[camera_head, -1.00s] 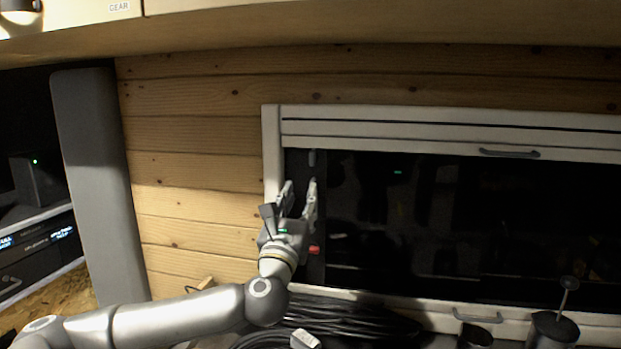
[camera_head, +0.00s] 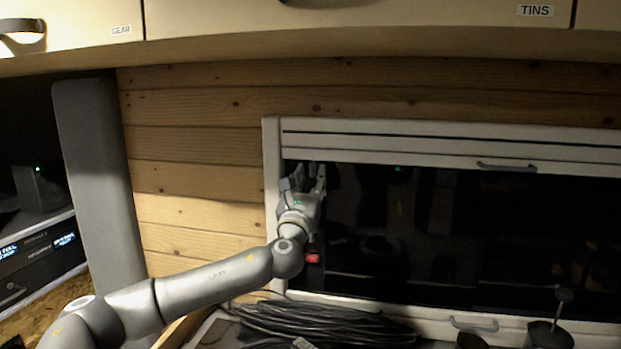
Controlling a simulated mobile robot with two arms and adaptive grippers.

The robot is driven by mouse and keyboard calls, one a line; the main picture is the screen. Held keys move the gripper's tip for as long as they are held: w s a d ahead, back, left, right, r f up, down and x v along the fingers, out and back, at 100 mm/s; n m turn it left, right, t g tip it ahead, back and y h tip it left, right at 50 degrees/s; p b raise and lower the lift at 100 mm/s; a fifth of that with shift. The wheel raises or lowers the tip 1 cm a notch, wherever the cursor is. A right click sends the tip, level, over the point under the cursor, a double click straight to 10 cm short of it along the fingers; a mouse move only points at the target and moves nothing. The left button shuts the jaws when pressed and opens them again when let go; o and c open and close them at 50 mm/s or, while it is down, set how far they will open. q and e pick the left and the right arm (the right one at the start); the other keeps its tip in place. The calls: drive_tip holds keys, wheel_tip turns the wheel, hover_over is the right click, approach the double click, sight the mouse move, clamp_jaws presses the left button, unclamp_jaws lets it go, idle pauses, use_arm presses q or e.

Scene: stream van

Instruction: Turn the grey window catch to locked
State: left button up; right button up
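My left gripper (camera_head: 309,172) is raised at the upper left corner of the dark window (camera_head: 430,230), with its fingers pointing up. The two fingers stand apart, so it looks open. The small grey catch at the top of the window's left edge is at the fingertips and mostly hidden by them. I cannot tell whether the fingers touch it, or which way it is turned. A red catch (camera_head: 313,258) sits lower on the same edge, just below the gripper's wrist. My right gripper is not in view.
A white frame (camera_head: 272,190) and a rolled white blind with a grey handle (camera_head: 506,167) border the window. Coiled black cable (camera_head: 320,325) and a dark pot (camera_head: 547,335) lie below. Cabinets labelled GEAR and TINS (camera_head: 535,11) hang above.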

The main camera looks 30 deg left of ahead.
use_arm(q)
clamp_jaws()
